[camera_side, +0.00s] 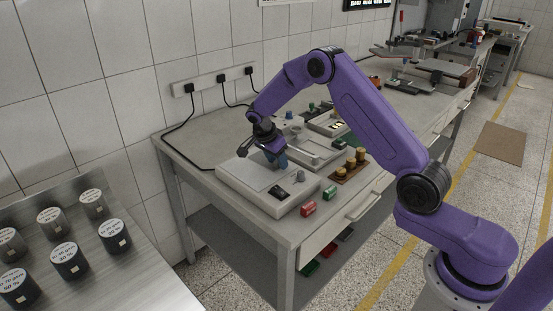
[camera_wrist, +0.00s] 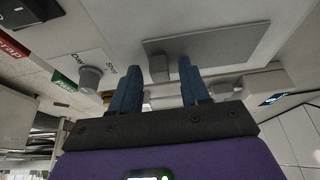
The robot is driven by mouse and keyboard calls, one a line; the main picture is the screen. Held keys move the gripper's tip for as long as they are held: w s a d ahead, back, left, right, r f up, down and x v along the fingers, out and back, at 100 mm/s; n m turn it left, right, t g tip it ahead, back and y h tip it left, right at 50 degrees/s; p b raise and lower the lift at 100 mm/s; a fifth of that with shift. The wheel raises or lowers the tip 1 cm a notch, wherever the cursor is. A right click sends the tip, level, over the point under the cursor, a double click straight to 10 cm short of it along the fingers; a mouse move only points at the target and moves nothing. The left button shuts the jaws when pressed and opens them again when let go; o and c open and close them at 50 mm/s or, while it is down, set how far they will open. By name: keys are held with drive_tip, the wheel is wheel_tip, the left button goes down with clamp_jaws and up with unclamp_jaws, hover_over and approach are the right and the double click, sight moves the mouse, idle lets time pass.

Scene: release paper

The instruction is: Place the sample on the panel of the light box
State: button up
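The light box (camera_side: 238,184) is a low pale box on the bench, with a flat grey panel on its top. In the wrist view the panel (camera_wrist: 215,46) is a plain grey rectangle beyond my fingertips. My gripper (camera_side: 276,158), with blue fingers, points down over the right part of the light box. In the wrist view my gripper (camera_wrist: 158,75) has its two fingers apart. A small grey block (camera_wrist: 158,68) shows between the tips, but I cannot tell what it is or how near. I cannot pick out the sample with certainty.
A grey knob (camera_side: 300,176) and a black switch (camera_side: 279,191) sit on the box's front right. A red block (camera_side: 308,209) and green block (camera_side: 329,193) lie close by. A wooden stand with brass weights (camera_side: 350,169) is to the right. Cables run behind.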

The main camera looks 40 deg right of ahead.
drive_tip(key=v, duration=1.2)
drive_tip(key=s+a+r+n+t+y, duration=0.1)
drive_tip(key=s+a+r+n, duration=0.2)
drive_tip(key=s+a+n, duration=0.45)
drive_tip(key=s+a+r+n+y, duration=0.1)
drive_tip(key=s+a+n, duration=0.1)
drive_tip(key=s+n, duration=0.25)
drive_tip(key=s+a+n+y, duration=0.1)
drive_tip(key=s+a+n, duration=0.2)
drive_tip(key=s, duration=0.2)
drive_tip(key=s+d+n+y, duration=0.1)
drive_tip(key=s+d+n, duration=0.1)
drive_tip(key=s+n, duration=0.5)
drive_tip(key=s+d+f+n, duration=0.1)
drive_tip(key=s+n, duration=0.7)
drive_tip(key=s, duration=1)
drive_tip(key=shift+d+f+n+g+y, duration=0.2)
drive_tip(key=shift+d+n+g+y, duration=0.15)
drive_tip(key=shift+d, duration=0.3)
